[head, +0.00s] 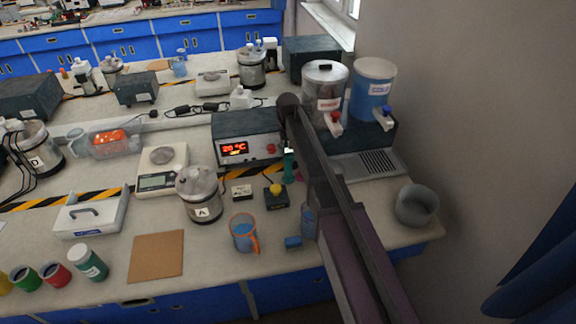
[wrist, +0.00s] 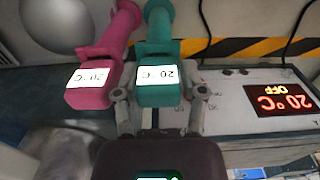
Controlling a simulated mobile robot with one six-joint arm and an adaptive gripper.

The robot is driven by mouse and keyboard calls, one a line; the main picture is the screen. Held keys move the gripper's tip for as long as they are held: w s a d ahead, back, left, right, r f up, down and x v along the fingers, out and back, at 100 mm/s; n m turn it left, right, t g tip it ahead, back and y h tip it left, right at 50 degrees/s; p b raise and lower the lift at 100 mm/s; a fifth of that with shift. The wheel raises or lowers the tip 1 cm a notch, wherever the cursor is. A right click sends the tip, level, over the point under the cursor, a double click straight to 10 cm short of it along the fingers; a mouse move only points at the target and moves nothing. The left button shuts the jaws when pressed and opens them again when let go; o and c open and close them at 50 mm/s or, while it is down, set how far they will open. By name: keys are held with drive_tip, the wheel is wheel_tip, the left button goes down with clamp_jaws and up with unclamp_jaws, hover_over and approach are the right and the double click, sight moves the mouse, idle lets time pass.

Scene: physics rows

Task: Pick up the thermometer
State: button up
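Two thermometers with lit "20 °C" displays show in the wrist view. One is teal (wrist: 158,90) and one is pink (wrist: 92,92), side by side. My gripper (wrist: 161,98) is open, with one finger on each side of the teal thermometer's display end and a gap visible at the sides. The pink one lies outside the fingers, to the left. In the head view the teal thermometer (head: 289,168) shows in front of the heater box, below the end of my arm. My arm hides most of the pink one there.
The heater box (head: 238,149) with a red display stands just left of my arm. A black box with a yellow button (head: 275,196), a jug (head: 243,232) and calorimeter A (head: 200,196) stand nearby.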

drive_tip(key=c, duration=0.4)
drive_tip(key=shift+r, duration=0.1)
drive_tip(key=shift+c, duration=0.2)
wheel_tip(320, 180, up, 18)
drive_tip(key=p, duration=1.8)
drive_tip(key=shift+d, duration=0.1)
drive_tip(key=shift+f, duration=0.2)
